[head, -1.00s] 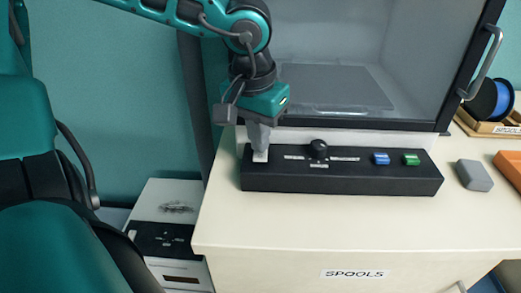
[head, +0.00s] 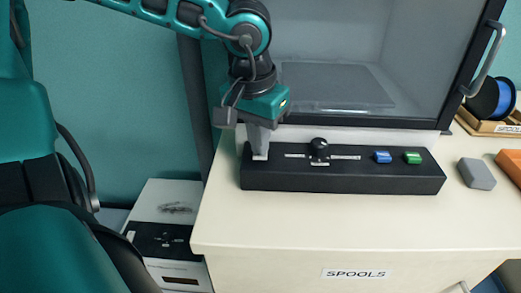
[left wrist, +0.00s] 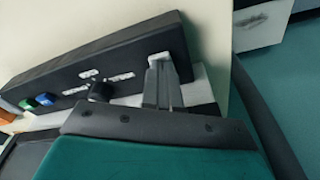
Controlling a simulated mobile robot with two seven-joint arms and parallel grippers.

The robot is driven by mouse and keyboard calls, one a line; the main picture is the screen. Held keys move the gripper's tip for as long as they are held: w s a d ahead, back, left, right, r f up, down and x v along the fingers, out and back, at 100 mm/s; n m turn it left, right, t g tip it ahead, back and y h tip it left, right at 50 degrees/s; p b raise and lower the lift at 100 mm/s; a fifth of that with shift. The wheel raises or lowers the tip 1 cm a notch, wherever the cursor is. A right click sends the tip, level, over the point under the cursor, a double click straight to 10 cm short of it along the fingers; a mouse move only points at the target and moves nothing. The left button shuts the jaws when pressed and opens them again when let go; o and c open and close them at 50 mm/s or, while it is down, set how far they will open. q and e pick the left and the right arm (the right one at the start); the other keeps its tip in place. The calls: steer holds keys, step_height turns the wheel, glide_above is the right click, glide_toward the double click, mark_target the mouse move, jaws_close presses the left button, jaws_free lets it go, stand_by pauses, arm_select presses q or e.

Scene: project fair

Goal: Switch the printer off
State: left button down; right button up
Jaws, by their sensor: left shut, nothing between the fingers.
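The printer (head: 372,60) is a large enclosure with a dark-framed clear front and a grey plate inside. A black control panel (head: 345,180) lies along its front, with a dark knob (head: 319,148), a blue button (head: 382,157) and a green button (head: 412,157). My left gripper (head: 260,154) is shut and empty, pointing down at the panel's left end. A small white patch shows at its fingertips, and the fingers hide whatever control is there. The left wrist view also shows the fingers (left wrist: 160,75) over the panel's end (left wrist: 110,58). Contact is unclear. My right gripper is out of view.
A grey block (head: 476,173) and an orange tray (head: 511,164) lie right of the panel. A blue spool (head: 503,95) stands behind them. The pale tabletop (head: 310,225) before the panel is clear. A lower white box (head: 165,205) stands at the left.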

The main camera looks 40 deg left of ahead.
arm_select(q)
steer(key=shift+f+b, duration=0.3)
steer(key=shift+f, duration=0.1)
steer(key=shift+r+p, duration=2.65)
steer(key=shift+r, duration=0.95)
steer(key=shift+f, duration=0.1)
